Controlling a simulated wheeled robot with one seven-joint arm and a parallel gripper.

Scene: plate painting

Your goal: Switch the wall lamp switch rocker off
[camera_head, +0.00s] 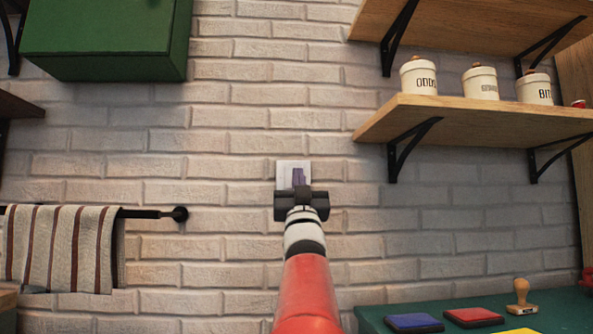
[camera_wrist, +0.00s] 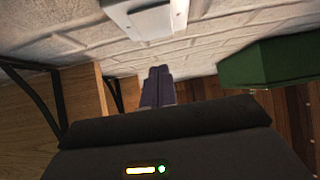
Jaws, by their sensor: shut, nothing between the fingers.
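The wall lamp switch is a white square plate (camera_head: 283,170) on the white brick wall, near the middle of the head view. My gripper (camera_head: 299,178) is in front of it and covers its lower and middle part, so the rocker is hidden there. In the wrist view the switch plate (camera_wrist: 120,6) is at the top edge, with its pale rocker (camera_wrist: 155,22) partly in view. The closed purple-grey fingers (camera_wrist: 158,78) of my gripper point at the wall close to the switch. I cannot tell whether they touch it. The fingers are together and hold nothing.
A wooden shelf (camera_head: 470,121) with white jars (camera_head: 480,82) is at the right. A green cabinet (camera_head: 105,40) hangs at upper left. A towel (camera_head: 62,248) hangs on a black rail (camera_head: 145,213) at lower left.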

